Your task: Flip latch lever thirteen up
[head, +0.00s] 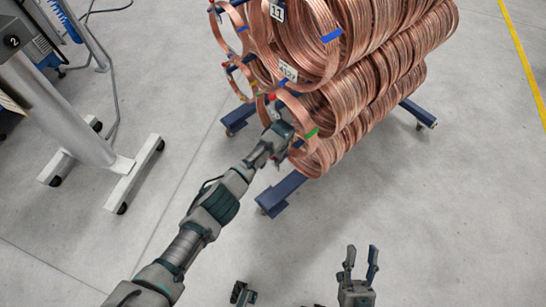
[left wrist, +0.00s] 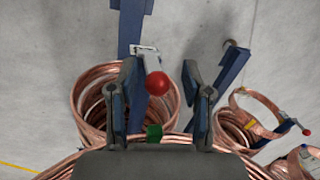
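A latch lever (left wrist: 152,62) with a red ball knob (left wrist: 157,83) shows in the left wrist view. It sits on a blue frame bar beside a copper coil. No number thirteen is readable on it. My left gripper (left wrist: 160,72) is open, with the red knob in the gap between its fingers; I cannot tell whether they touch it. My right gripper (head: 359,262) is open and empty over the floor.
Stacked copper coils (head: 365,75) fill the rack, which has blue legs (head: 283,190). A grey wheeled stand (head: 132,172) is at left. Floor at right is clear.

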